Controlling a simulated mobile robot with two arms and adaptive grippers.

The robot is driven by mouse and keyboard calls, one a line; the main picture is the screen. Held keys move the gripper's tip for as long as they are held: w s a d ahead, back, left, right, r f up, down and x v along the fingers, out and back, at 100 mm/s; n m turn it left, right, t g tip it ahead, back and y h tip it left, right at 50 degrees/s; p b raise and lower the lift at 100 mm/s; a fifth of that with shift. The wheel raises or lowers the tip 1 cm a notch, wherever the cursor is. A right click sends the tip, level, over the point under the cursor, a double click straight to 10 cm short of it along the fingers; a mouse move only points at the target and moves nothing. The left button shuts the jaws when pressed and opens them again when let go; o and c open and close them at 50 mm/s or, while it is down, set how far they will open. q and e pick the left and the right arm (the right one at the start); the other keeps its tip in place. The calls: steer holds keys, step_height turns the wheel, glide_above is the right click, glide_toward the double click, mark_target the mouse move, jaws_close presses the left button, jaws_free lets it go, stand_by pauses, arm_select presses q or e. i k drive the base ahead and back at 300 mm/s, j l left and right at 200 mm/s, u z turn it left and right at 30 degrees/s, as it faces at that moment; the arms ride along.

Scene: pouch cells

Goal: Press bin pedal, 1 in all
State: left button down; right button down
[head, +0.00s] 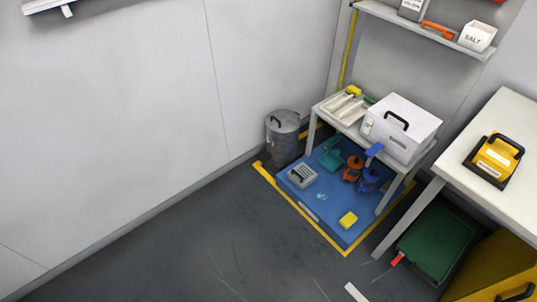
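A grey metal bin (284,140) with a round lid stands upright in the corner by the wall, left of a small white table. The pedal is too small or hidden to make out at this distance. Neither of my grippers shows in the head view.
The small table (346,131) carries a white box (400,125) and trays. Below it, a blue mat (322,207) with yellow floor edging holds several small items. A white bench (462,186) stands right, with a green crate (437,240) beneath. Grey floor (190,250) in front is clear.

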mark_target(263, 157)
steer(key=i+u, duration=0.15)
steer(key=i, duration=0.35)
steer(key=i+l+u, duration=0.15)
steer(key=i, duration=0.4)
steer(key=i+l+u, duration=0.15)
steer(key=i, duration=0.35)
steer(key=i+l+u, duration=0.15)
steer(key=i+l, duration=0.15)
steer(key=i, duration=0.2)
